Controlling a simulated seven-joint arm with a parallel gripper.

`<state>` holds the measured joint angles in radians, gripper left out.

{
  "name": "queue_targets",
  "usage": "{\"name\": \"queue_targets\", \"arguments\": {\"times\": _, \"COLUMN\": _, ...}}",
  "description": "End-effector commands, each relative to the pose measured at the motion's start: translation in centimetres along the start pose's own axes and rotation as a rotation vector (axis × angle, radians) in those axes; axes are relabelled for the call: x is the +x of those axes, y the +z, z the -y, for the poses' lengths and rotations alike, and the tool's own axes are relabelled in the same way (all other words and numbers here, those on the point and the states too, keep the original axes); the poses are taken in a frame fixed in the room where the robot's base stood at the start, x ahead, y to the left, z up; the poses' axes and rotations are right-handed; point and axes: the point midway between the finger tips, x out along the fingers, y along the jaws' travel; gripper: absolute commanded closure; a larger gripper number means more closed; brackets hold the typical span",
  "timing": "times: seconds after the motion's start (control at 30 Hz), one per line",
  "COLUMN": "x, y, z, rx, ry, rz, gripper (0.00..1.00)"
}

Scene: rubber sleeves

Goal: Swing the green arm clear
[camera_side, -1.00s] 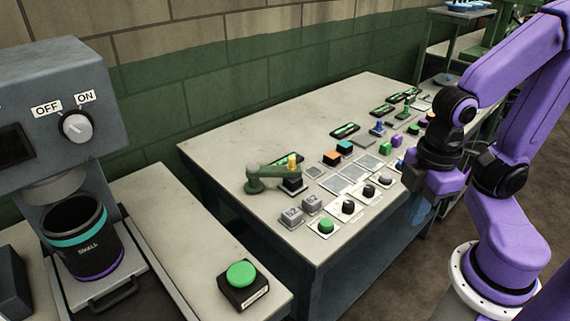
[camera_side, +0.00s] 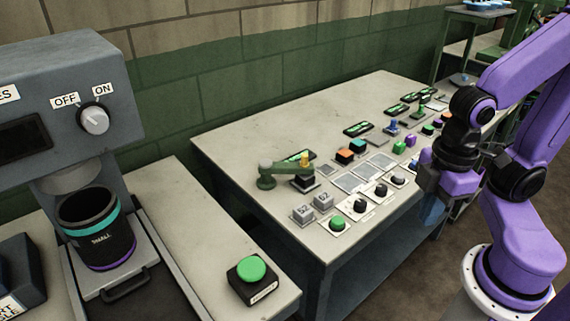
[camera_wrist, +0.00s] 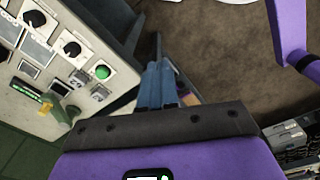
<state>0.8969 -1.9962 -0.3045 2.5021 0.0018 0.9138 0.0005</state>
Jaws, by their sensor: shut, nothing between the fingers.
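The green arm (camera_side: 288,169) is a short bar on a round pivot at the left of the grey table. It reaches to the right, over or against a dark block (camera_side: 304,184) with a yellow piece on top; whether they touch is unclear. It also shows in the wrist view (camera_wrist: 52,103), at lower left. My gripper (camera_side: 431,212) is shut and empty, with blue fingers, by the table's front edge, well to the right of the green arm. In the wrist view my fingers (camera_wrist: 158,86) point at the floor beside the table.
Grey keys (camera_side: 312,207), a green button (camera_side: 337,222) and several black knobs lie between my gripper and the green arm. Coloured blocks and levers stand further back. A bench at left holds a cup (camera_side: 100,235) and a large green button (camera_side: 250,268).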

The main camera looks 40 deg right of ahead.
Motion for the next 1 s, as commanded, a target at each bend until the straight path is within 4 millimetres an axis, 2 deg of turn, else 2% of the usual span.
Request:
{"name": "queue_targets", "arguments": {"times": 0.43, "x": 0.0, "y": 0.0, "z": 0.0, "rx": 0.000, "ry": 0.000, "rz": 0.000, "gripper": 1.00}}
{"name": "queue_targets", "arguments": {"times": 0.47, "x": 0.0, "y": 0.0, "z": 0.0, "rx": 0.000, "ry": 0.000, "rz": 0.000, "gripper": 0.97}}
{"name": "queue_targets", "arguments": {"times": 0.5, "x": 0.0, "y": 0.0, "z": 0.0, "rx": 0.000, "ry": 0.000, "rz": 0.000, "gripper": 0.84}}
{"name": "queue_targets", "arguments": {"times": 0.57, "x": -0.1, "y": -0.2, "z": -0.1, "rx": 0.000, "ry": 0.000, "rz": 0.000, "gripper": 0.64}}
{"name": "queue_targets", "arguments": {"times": 0.6, "x": -0.2, "y": -0.6, "z": -0.4, "rx": 0.000, "ry": 0.000, "rz": 0.000, "gripper": 0.53}}
{"name": "queue_targets", "arguments": {"times": 0.77, "x": -1.2, "y": -3.5, "z": -2.5, "rx": -0.007, "ry": 0.003, "rz": 0.003, "gripper": 0.53}}
{"name": "queue_targets", "arguments": {"times": 1.0, "x": -3.3, "y": -9.2, "z": -8.5, "rx": -0.037, "ry": 0.007, "rz": 0.010, "gripper": 0.53}}
